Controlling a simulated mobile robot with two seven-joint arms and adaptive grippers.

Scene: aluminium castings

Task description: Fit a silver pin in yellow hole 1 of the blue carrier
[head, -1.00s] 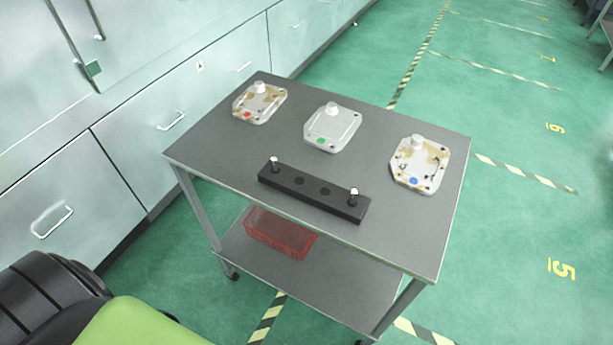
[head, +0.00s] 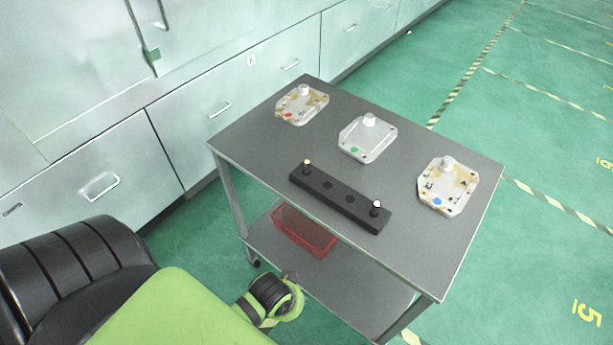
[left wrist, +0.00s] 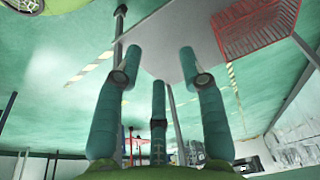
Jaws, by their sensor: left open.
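The blue carrier (head: 462,178) is the pale plate with tan patches, a white knob and a blue dot, at the right of the cart top. Its holes are too small to tell apart or number. A black block (head: 330,186) lies near the cart's front edge, with an upright pin at each end and empty holes between. My left gripper (left wrist: 160,66) is open and empty in the left wrist view, below cart-top level. My right gripper is not in view.
Two more plates, with a red dot (head: 302,104) and a green dot (head: 367,138), stand on the cart top (head: 250,140). A red basket (head: 303,232) is on the lower shelf. Cabinets (head: 190,110) stand behind left; green floor is clear on the right.

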